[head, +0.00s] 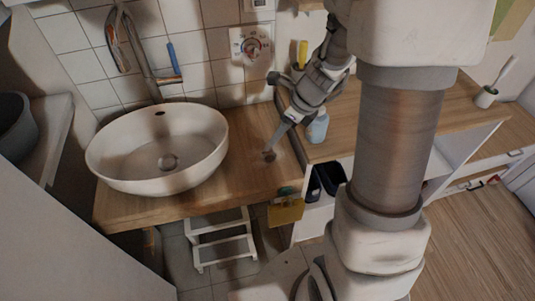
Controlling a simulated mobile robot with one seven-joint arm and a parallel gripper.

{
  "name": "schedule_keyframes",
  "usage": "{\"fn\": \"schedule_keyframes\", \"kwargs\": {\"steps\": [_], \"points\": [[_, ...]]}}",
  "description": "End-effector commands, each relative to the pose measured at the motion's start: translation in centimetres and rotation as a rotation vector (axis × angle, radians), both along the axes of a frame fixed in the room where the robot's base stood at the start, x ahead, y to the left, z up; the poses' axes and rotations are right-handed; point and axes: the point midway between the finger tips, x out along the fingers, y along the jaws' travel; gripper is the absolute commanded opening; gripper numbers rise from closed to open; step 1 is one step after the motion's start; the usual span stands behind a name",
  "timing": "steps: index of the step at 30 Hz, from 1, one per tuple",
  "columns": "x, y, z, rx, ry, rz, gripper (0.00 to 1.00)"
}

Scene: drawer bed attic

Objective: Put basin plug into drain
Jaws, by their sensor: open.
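The white oval basin (112,168) stands on the wooden counter at the left in the head view. A small dark brownish round thing, probably the basin plug (270,156), lies on the counter to the right of the basin. My gripper (273,146) reaches down from the upper right, with its tips just above or beside this thing. It is open. At this size I cannot tell whether the fingers touch the plug or stand around it.
A tall faucet (150,75) rises behind the basin. A white step stool (222,243) is below the counter. The counter between plug and basin is clear.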

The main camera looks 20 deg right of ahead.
Motion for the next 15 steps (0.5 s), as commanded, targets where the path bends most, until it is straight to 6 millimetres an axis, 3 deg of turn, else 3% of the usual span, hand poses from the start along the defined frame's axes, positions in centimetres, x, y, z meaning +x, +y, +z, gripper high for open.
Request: {"fn": "schedule_keyframes", "kwargs": {"steps": [1,6,15], "points": [[0.2,0.4,-1.7,0.001,0.004,0.002,0.68],[1.1,1.2,-4.4,0.001,0.002,0.003,0.68],[1.7,1.7,-5.9,0.000,0.000,0.002,0.68]]}}
